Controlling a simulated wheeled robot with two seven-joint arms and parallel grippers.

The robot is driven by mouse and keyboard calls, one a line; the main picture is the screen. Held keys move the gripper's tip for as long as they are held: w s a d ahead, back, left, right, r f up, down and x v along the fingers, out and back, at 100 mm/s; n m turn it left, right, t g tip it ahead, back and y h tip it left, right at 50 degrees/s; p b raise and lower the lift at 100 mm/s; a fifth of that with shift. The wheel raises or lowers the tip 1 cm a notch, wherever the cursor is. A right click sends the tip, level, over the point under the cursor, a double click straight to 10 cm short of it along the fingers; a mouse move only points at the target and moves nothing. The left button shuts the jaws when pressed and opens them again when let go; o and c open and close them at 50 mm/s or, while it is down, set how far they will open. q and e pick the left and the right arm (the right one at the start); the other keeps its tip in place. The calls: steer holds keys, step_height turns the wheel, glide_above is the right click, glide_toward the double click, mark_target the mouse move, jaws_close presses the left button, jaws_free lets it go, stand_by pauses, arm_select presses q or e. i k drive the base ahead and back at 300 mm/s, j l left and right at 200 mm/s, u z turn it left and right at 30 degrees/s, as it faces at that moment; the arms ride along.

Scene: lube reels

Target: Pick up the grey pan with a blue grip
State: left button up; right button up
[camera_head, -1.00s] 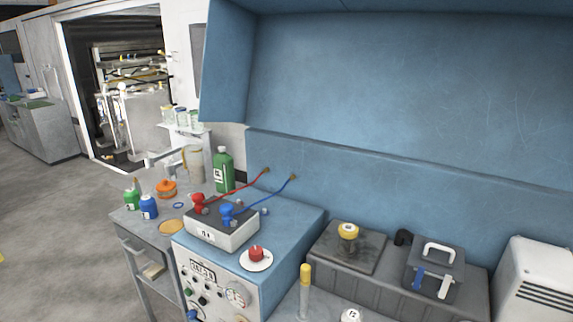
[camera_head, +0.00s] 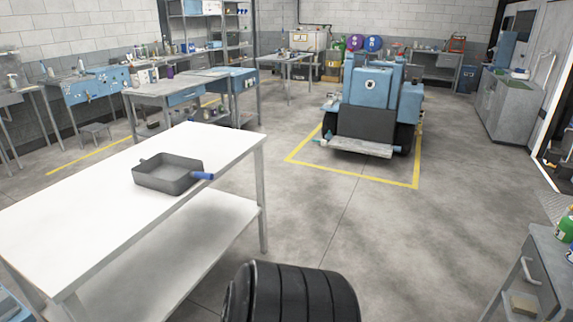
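The grey pan (camera_head: 165,180) is a square, deep pan. It sits on the white table (camera_head: 75,215), near its right end. Its blue grip (camera_head: 202,176) points right, toward the table's right edge. A short grey stub shows at its far left side. Neither of my grippers is in view, and nothing touches the pan.
A stack of black tyres (camera_head: 290,295) stands at the bottom middle. A blue vehicle (camera_head: 375,100) stands inside a yellow floor outline. A grey cabinet (camera_head: 545,265) is at the right edge.

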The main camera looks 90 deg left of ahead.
mark_target(172, 174)
steer(key=u, duration=3.9)
steer(key=i+l+u, duration=0.3)
steer(key=l+u, duration=0.35)
steer(key=l, duration=0.15)
steer(key=i+l+u, duration=0.1)
steer(key=l+u, duration=0.2)
steer(key=l, duration=0.15)
